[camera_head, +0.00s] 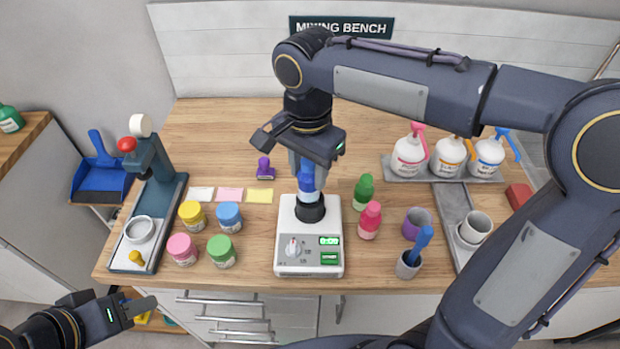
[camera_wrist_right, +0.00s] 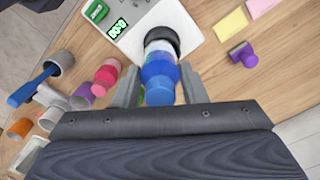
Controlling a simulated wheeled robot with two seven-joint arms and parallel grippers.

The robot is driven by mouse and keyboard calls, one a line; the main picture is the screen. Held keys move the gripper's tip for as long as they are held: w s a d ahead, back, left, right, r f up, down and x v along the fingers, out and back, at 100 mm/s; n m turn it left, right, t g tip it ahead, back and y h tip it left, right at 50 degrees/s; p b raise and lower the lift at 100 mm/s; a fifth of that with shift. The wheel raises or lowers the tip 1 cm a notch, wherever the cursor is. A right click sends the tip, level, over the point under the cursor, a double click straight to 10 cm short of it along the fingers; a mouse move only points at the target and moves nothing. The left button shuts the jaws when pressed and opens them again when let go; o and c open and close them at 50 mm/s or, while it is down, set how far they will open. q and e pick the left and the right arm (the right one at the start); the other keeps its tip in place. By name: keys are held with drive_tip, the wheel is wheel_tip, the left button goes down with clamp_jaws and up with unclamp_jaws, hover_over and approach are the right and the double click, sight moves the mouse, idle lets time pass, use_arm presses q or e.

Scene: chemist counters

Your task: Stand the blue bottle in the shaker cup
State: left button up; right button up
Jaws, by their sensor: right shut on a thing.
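The blue bottle (camera_head: 306,179), with a white band, is upright between the fingers of my right gripper (camera_head: 306,163). It also shows in the right wrist view (camera_wrist_right: 158,72), between both fingers (camera_wrist_right: 159,88). Its lower end meets the black shaker cup (camera_head: 311,209) on top of the white shaker (camera_head: 290,261). The cup's dark rim (camera_wrist_right: 165,37) surrounds the bottle's far end in the wrist view. How deep the bottle sits is hidden. My left gripper (camera_head: 135,306) is at the lower left, off the counter front, with nothing visible in it; its finger gap is unclear.
A green bottle (camera_head: 364,191) and a pink bottle (camera_head: 369,220) stand close right of the shaker. Several lidded jars, including a green one (camera_head: 222,251), stand to its left. A purple stamp (camera_head: 265,169) is behind. Cups (camera_head: 408,266) stand farther right.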

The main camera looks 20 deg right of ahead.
sight(310, 184)
drive_tip(key=shift+w+d+f, duration=0.15)
drive_tip(key=shift+f, duration=0.15)
drive_tip(key=shift+w+d+f, duration=0.1)
drive_tip(key=shift+f, duration=0.8)
drive_tip(key=shift+w+d+f, duration=0.1)
drive_tip(key=shift+f, duration=0.8)
drive_tip(key=shift+a+f+b, duration=0.1)
drive_tip(key=shift+f+b, duration=0.3)
drive_tip(key=shift+f, duration=0.05)
drive_tip(key=o, duration=1)
drive_tip(key=shift+r, duration=0.1)
